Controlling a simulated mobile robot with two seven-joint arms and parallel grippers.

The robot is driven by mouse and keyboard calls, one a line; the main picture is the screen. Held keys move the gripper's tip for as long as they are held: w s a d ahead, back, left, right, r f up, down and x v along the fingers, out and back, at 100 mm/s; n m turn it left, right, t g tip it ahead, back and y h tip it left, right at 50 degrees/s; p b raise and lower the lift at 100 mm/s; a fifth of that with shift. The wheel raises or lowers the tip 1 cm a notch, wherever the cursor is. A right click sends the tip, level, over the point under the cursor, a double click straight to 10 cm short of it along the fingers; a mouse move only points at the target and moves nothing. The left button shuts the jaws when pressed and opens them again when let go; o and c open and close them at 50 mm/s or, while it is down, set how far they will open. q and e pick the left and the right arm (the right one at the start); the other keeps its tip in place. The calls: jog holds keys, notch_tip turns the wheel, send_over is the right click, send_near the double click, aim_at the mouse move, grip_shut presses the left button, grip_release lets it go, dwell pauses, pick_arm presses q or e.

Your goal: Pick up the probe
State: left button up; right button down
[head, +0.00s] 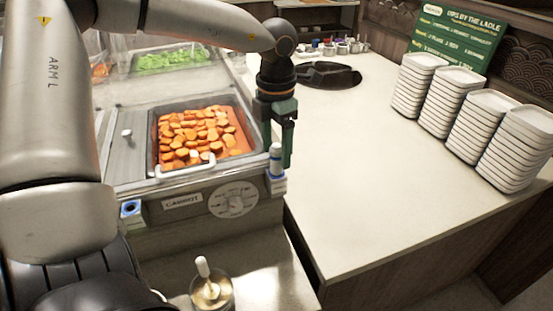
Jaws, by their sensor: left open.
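The probe (275,160) appears to be the white upright handle with a blue band at the front right corner of the carrot well. It stands in a blue-and-white holder (276,184). My left gripper (286,150), with dark green fingers, points down right beside the handle's upper part. It is open. One finger shows to the right of the handle; I cannot tell whether it touches it. My right gripper is not in view.
A pan of orange carrot slices (205,137) sits left of the gripper. A white-handled tool stands in a jar (211,290) below. Stacked white trays (463,103) stand at right; the counter (350,190) between is clear.

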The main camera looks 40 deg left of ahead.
pick_arm(q)
grip_shut()
dwell(0.5)
